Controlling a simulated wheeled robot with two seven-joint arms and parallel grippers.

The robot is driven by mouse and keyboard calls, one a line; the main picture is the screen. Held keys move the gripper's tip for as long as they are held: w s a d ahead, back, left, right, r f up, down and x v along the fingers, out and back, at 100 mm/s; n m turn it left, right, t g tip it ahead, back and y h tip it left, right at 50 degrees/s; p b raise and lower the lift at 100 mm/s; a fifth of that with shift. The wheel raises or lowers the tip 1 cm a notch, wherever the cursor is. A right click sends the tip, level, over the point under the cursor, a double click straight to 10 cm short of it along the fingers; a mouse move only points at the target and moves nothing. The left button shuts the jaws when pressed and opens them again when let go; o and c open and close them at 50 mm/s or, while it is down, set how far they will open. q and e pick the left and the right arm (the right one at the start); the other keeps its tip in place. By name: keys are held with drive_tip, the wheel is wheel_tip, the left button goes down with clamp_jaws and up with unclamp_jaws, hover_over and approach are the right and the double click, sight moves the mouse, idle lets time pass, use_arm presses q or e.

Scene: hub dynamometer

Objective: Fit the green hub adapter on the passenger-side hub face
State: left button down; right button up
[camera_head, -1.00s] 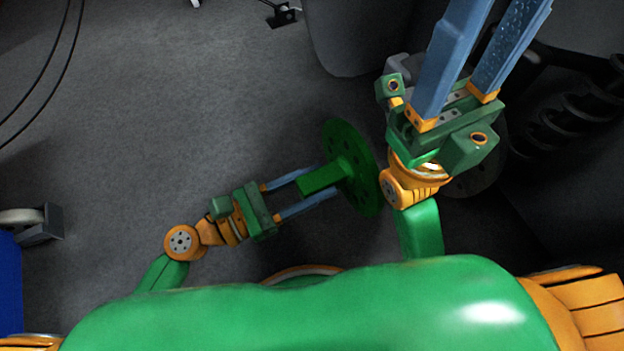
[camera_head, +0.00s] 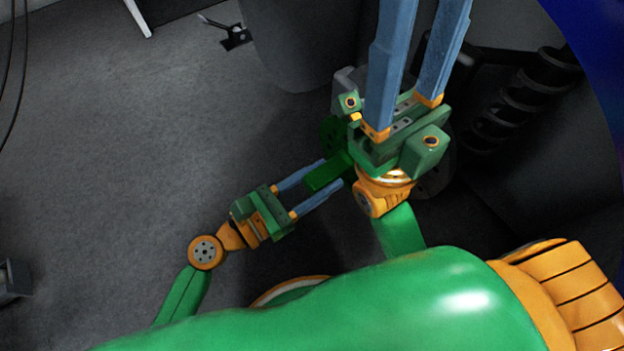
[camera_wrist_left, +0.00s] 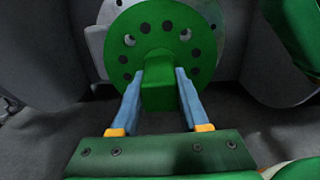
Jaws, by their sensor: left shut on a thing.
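The green hub adapter is a round flange with a ring of holes and a square block. It shows in the left wrist view (camera_wrist_left: 160,25) and, partly hidden behind my right gripper, in the head view (camera_head: 325,179). My left gripper (camera_head: 335,176) is shut on its block, one blue finger on each side. The grey hub face (camera_wrist_left: 95,42) is behind the flange, showing past its left and upper edge; part of it shows in the head view (camera_head: 438,172). I cannot tell whether they touch. My right gripper (camera_head: 425,45) has its fingers apart, with tips outside the picture.
A dark coil spring (camera_head: 525,98) and dark panels are right of the hub. A blue surface (camera_head: 598,50) fills the upper right corner.

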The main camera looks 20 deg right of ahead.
sight(343, 166)
use_arm(q)
drive_tip(key=shift+r, duration=0.2)
idle(0.5)
idle(0.4)
drive_tip(key=shift+p+x, duration=0.55)
drive_tip(key=shift+x, duration=1.85)
drive_tip(key=shift+c, duration=1.6)
unclamp_jaws()
drive_tip(key=shift+f, duration=0.15)
drive_tip(key=p+v, duration=0.1)
drive_tip(key=v, duration=0.6)
